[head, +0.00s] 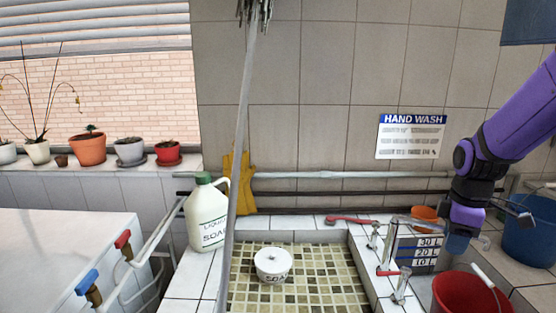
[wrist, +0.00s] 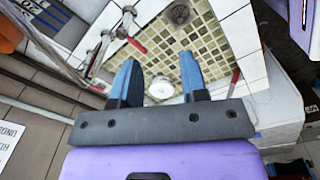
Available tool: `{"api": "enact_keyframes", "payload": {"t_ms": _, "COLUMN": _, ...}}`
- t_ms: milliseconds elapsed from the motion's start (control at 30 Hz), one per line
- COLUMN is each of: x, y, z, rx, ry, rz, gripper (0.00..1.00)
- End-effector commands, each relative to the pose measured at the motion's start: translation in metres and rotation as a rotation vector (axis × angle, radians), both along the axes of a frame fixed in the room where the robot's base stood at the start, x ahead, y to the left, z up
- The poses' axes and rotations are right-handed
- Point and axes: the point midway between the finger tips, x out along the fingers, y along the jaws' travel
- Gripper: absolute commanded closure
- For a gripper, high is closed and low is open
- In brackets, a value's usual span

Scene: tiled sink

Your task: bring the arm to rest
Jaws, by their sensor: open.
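My purple and black arm (head: 500,130) reaches in from the upper right in the head view. Past the fingers lies the tiled sink floor (wrist: 215,35). A small white round pot (wrist: 162,88) shows between the fingers, well beyond them; in the head view the white pot (head: 272,263) sits on the sink floor.
A white soap jug (head: 207,215) stands on the left ledge. A grey pole (head: 240,150) crosses upright before the sink. A blue bucket (head: 530,230) stands far right.

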Motion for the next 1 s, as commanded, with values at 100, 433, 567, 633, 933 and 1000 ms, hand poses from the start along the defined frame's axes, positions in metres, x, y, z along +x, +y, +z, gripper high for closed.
{"api": "enact_keyframes", "payload": {"t_ms": 100, "x": -0.017, "y": 0.012, "z": 0.033, "rx": 0.008, "ry": -0.064, "rz": -0.128, "gripper": 0.60}}
{"api": "enact_keyframes", "payload": {"t_ms": 433, "x": -0.074, "y": 0.041, "z": 0.102, "rx": 0.070, "ry": -0.215, "rz": -0.494, "gripper": 0.60}}
{"api": "enact_keyframes", "payload": {"t_ms": 567, "x": -0.100, "y": 0.051, "z": 0.122, "rx": 0.110, "ry": -0.269, "rz": -0.638, "gripper": 0.60}}
{"api": "enact_keyframes", "payload": {"t_ms": 633, "x": -0.115, "y": 0.055, "z": 0.131, "rx": 0.136, "ry": -0.298, "rz": -0.714, "gripper": 0.60}}
{"api": "enact_keyframes", "payload": {"t_ms": 933, "x": -0.165, "y": 0.068, "z": 0.153, "rx": 0.239, "ry": -0.381, "rz": -0.972, "gripper": 0.60}}
{"api": "enact_keyframes", "payload": {"t_ms": 1000, "x": -0.170, "y": 0.070, "z": 0.155, "rx": 0.252, "ry": -0.390, "rz": -1.003, "gripper": 0.60}}
